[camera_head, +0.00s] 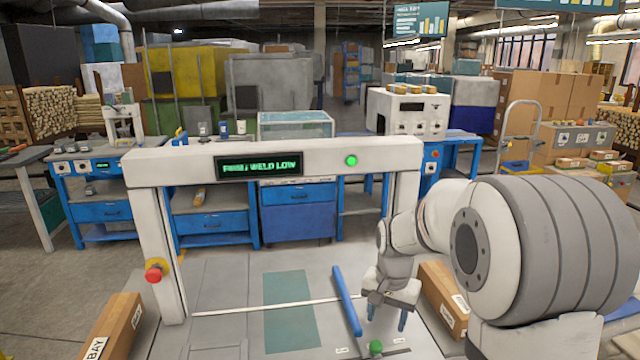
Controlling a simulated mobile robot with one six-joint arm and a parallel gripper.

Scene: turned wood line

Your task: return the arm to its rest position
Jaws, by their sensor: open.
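My arm reaches in from the right side of the head view, with its large grey and white shoulder close to the camera. My gripper (388,322) points down at the lower middle right, its two blue fingers apart and nothing visible between them. It is just right of a blue bar (347,300) that lies slanted on the pale work surface (225,285). A green knob (375,347) is just below and left of the fingers. The exact height of the fingertips above the surface is hard to tell.
A white gantry frame (200,167) with a lit display (259,166), green lamp (351,160) and red button (154,272) spans behind my gripper. Cardboard boxes stand at left (112,325) and right (443,297). Blue workbenches (290,195) are behind. The surface's left part is clear.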

